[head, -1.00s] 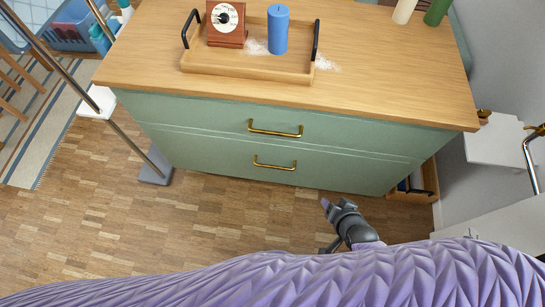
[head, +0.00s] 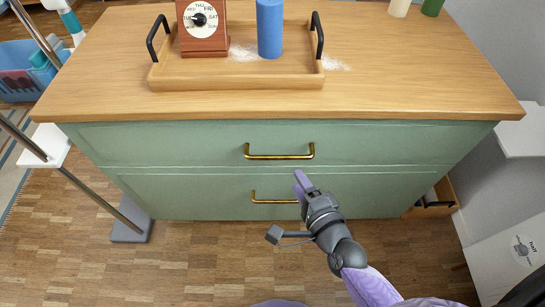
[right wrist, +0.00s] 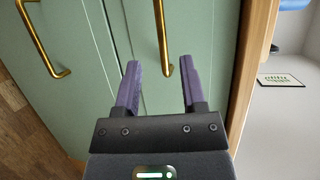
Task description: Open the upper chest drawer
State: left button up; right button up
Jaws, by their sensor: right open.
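The green chest has an upper drawer (head: 200,143) with a brass bar handle (head: 279,155); the drawer sits flush with the front. Below it is a lower drawer (head: 180,190) with its own brass handle (head: 272,199), partly covered by my gripper. My right gripper (head: 302,182) is open and empty in front of the chest, its purple fingertips just below the upper handle in the head view. In the right wrist view, the end of the upper handle (right wrist: 164,45) shows between and beyond the two fingers (right wrist: 160,65); no contact is visible. My left gripper is out of view.
A metal stand (head: 130,222) is left of the chest. A wooden box (head: 432,205) lies at its right. The floor in front is clear.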

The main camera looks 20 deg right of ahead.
aim_at(283, 156)
jog(key=b+x, duration=0.3)
jog(key=x, duration=0.5)
jog(key=shift+w, duration=0.4)
jog(key=c, duration=0.4)
grip_shut()
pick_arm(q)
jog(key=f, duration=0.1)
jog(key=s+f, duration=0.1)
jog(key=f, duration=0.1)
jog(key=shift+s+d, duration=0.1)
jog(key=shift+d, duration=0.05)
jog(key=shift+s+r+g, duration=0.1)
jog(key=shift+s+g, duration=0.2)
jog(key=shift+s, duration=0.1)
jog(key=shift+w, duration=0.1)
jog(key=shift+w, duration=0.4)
